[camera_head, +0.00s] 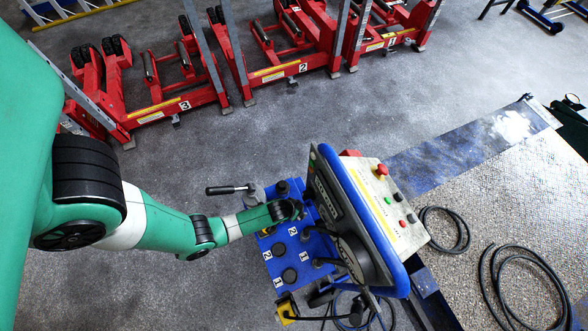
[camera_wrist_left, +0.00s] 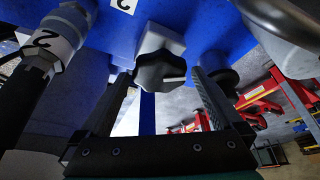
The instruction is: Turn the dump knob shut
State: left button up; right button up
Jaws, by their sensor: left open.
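The dump knob appears to be the dark grey lobed knob (camera_wrist_left: 160,72) on the blue unit, in the left wrist view. My left gripper (camera_wrist_left: 163,82) is open, with one finger on each side of this knob. A gap shows around the knob, and I cannot tell whether either finger touches it. In the head view my left gripper (camera_head: 294,210) reaches the blue unit (camera_head: 275,264) from the left, beside the tilted control panel (camera_head: 386,205). The knob itself is not clear there. My right gripper is not in view.
A black-handled lever (camera_head: 228,189) sticks out just behind my left wrist. Hose fittings (camera_wrist_left: 62,38) stand close by at the left of the wrist view. Red numbered jacks (camera_head: 285,70) stand at the back. Black hoses (camera_head: 520,290) lie at the right.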

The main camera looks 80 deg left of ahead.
pick_arm(q)
jog(key=c, duration=1.1)
jog(key=shift+c, duration=0.2)
jog(key=shift+r+m, duration=0.1)
jog(key=shift+m, duration=0.2)
jog(key=shift+a+m+t+h+p, duration=0.15)
jog(key=shift+m+t+h+p, duration=0.35)
jog(key=shift+m, duration=0.6)
jog(key=shift+s+a+m+h, duration=0.1)
jog(key=shift+m+h, duration=0.3)
jog(key=shift+m, duration=1.1)
jog(key=o, duration=1.1)
